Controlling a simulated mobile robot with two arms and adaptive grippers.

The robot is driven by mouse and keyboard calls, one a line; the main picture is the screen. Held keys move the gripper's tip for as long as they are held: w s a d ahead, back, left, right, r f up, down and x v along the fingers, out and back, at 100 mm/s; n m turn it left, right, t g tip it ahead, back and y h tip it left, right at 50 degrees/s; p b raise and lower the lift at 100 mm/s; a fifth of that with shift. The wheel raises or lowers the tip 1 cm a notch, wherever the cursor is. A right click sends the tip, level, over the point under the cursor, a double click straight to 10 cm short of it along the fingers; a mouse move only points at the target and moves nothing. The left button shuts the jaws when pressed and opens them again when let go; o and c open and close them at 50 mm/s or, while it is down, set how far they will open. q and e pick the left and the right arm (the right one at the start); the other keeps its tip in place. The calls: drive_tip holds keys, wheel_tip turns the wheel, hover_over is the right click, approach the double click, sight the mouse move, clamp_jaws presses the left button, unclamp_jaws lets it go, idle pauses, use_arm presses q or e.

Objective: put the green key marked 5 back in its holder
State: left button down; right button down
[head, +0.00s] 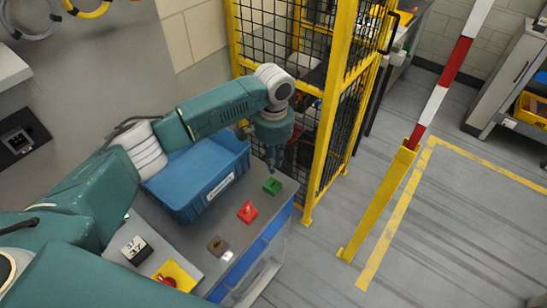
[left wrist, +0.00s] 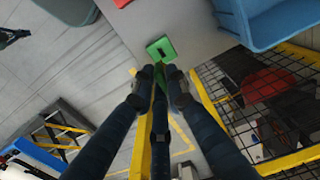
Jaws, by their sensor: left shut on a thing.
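The green holder (head: 272,186) is a small block near the far right corner of the grey worktop (head: 262,222). It also shows in the left wrist view (left wrist: 161,48), with a dark slot in its top. My left gripper (head: 271,165) points down just above the holder. In the left wrist view the gripper (left wrist: 159,78) is shut on the green key (left wrist: 159,74), a narrow green piece between the fingers. The key lies close to the holder; whether they touch I cannot tell. The key's number is not readable. My right gripper is out of view.
A red holder (head: 248,212), a brown-grey one (head: 217,245) and a yellow one (head: 181,273) stand in a row along the worktop's edge. A blue bin (head: 183,194) is behind them. A yellow-framed mesh fence (head: 325,128) stands close beyond the gripper.

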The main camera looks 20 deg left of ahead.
use_arm(q)
wheel_tip(320, 180, down, 4)
drive_tip(key=shift+f+b, duration=0.1)
drive_tip(key=shift+b, duration=0.5)
drive_tip(key=shift+f, duration=0.2)
drive_tip(key=shift+r, duration=0.1)
drive_tip(key=shift+p, duration=0.5)
idle(0.4)
drive_tip(key=shift+p, duration=0.45)
